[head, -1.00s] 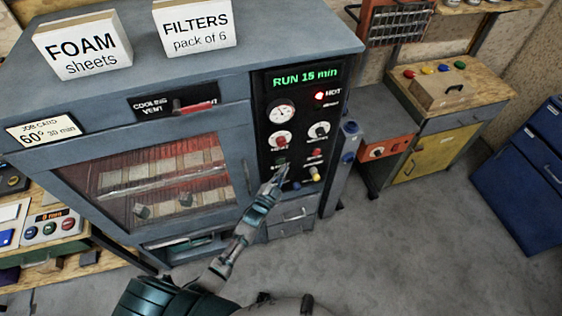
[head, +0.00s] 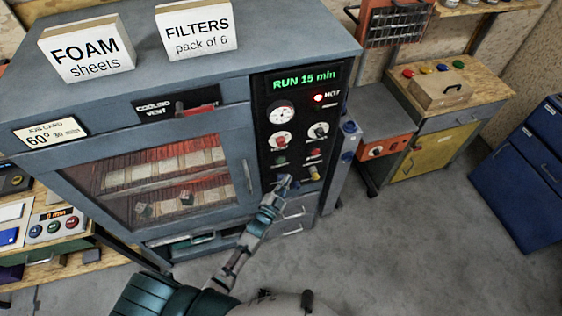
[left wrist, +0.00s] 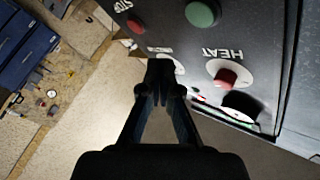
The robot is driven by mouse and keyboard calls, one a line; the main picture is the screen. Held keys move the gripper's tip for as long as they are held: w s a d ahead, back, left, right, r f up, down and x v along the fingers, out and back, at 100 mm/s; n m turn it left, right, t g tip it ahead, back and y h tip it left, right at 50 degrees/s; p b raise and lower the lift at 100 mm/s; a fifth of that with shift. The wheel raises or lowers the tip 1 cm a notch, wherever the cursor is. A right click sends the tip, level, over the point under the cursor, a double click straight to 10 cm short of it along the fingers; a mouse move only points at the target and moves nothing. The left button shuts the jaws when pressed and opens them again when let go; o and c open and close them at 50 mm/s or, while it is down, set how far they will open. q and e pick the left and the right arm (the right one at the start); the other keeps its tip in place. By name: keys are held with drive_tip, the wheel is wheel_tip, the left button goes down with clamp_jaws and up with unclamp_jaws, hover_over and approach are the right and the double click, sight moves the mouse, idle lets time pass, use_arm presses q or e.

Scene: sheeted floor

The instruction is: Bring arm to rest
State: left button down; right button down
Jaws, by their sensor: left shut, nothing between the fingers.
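My left gripper (head: 284,184) is shut and empty in front of the lower part of the oven's control panel (head: 262,140). In the left wrist view its closed fingertips (left wrist: 160,68) show below the panel's green button (left wrist: 202,12) and red button (left wrist: 136,26). A red-centred knob by the HEAT label (left wrist: 228,78) is to their right. I cannot tell whether the fingertips touch the panel. The display (head: 304,79) reads RUN 15 min and a red lamp (head: 318,97) is lit by HOT. My right gripper is not in view.
The grey oven (head: 110,110) fills the left, with a glowing window (head: 160,180) and boxes labelled FOAM (head: 88,52) and FILTERS (head: 196,30) on top. A workbench (head: 450,110) and blue cabinet (head: 525,170) stand right. The floor (head: 410,240) between is clear.

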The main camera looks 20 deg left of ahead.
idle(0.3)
use_arm(q)
drive_tip(key=s+a+f+n+g+y+b, duration=0.1)
drive_tip(key=s+f+g, duration=0.2)
drive_tip(key=s+f, duration=0.55)
drive_tip(key=s+a+f+n+g+b, duration=0.1)
drive_tip(key=s+f+g, duration=0.2)
drive_tip(key=f, duration=1.1)
drive_tip(key=s+a+f+n+g+y, duration=0.1)
drive_tip(key=s+f+n+g, duration=0.3)
drive_tip(key=f, duration=0.7)
drive_tip(key=s+a+f+g, duration=0.2)
drive_tip(key=s+f, duration=0.3)
drive_tip(key=s, duration=0.6)
drive_tip(key=s+a+f+g+y+b, duration=0.1)
drive_tip(key=s+f, duration=0.5)
drive_tip(key=s, duration=0.6)
drive_tip(key=s+a+f+n+g+b, duration=0.1)
drive_tip(key=s+a+f+g, duration=0.2)
drive_tip(key=s, duration=0.9)
wheel_tip(320, 180, down, 3)
drive_tip(key=shift+s+f+g+y, duration=0.15)
drive_tip(key=shift+g+y, duration=0.25)
drive_tip(key=shift+g, duration=0.7)
